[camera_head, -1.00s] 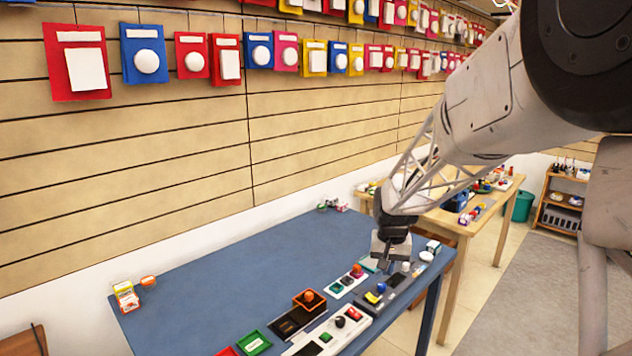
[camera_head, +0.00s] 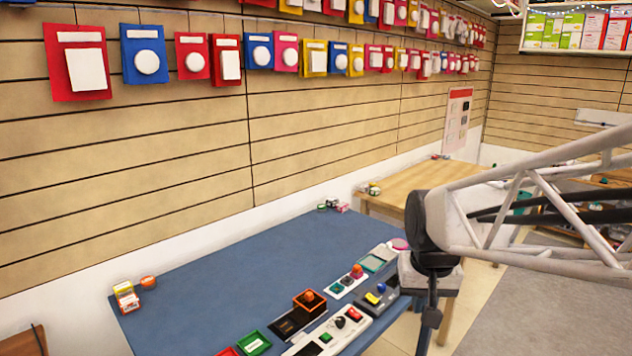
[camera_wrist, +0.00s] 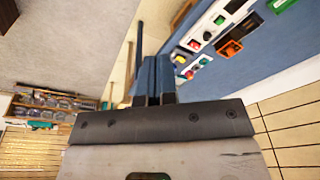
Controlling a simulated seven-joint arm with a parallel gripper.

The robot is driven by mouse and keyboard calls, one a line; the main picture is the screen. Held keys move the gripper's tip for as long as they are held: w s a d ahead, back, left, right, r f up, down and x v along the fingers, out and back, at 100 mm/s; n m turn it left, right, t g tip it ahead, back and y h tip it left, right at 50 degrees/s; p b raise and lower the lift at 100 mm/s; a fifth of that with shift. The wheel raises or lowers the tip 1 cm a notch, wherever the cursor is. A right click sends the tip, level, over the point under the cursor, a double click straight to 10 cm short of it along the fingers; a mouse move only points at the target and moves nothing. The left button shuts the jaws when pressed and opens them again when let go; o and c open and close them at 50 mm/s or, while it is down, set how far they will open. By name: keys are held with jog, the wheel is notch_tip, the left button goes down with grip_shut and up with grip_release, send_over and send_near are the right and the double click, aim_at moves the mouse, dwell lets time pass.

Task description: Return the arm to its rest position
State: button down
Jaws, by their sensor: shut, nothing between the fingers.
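My gripper (camera_head: 428,322) hangs at the right front edge of the blue table (camera_head: 225,262) in the head view, with the arm reaching in from the right. In the wrist view its two fingers (camera_wrist: 153,80) are together, with nothing seen between them. They point over the table's edge. The fingers stand apart from the objects on the table, as far as I can tell.
Several button and switch boxes, among them an orange-topped box (camera_head: 309,300) and a green tray (camera_head: 254,342), line the table's front. A wooden table (camera_head: 420,180) stands behind. The grey floor (camera_head: 530,300) at the right is clear. A slatted wall holds colourful packets.

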jog(key=s, duration=1.4)
jog(key=shift+s+f+n+t, duration=0.25)
jog(key=shift+f+n+t, duration=0.05)
jog(key=shift+n, duration=0.1)
